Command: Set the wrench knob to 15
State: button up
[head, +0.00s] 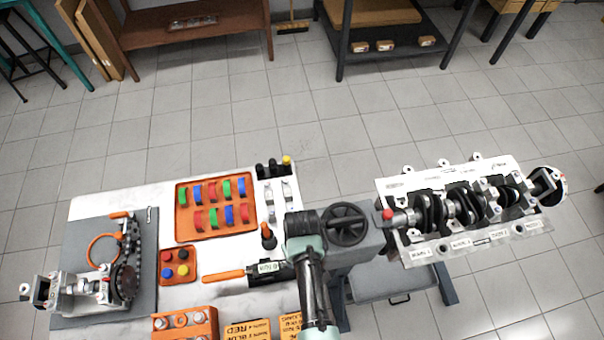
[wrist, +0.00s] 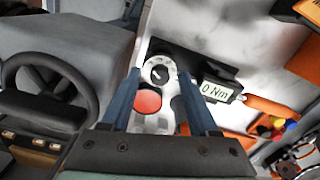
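The torque wrench (head: 268,267) lies on the white table with its orange handle (head: 223,275) to the left; my arm covers its right end in the head view. In the wrist view its black body has a display (wrist: 215,91) reading 0 Nm. A round light knob (wrist: 159,72) with a dark centre shows between the fingertips of my gripper (wrist: 160,76). A red round part (wrist: 147,101) sits just below the knob. My gripper is open, with a finger on either side of the knob; I cannot tell whether they touch it. The knob is not visible in the head view.
A black handwheel (head: 345,223) on the grey engine stand is close right of my arm. The engine block (head: 480,247) with crankshaft is beyond it. An orange tray (head: 181,234) of coloured shells, a small button box (head: 166,281) and yellow labelled plates (head: 247,331) surround the wrench.

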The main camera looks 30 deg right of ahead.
notch_tip(320, 180, up, 13)
jog(key=b, duration=0.1)
dwell(0.7)
dwell(0.5)
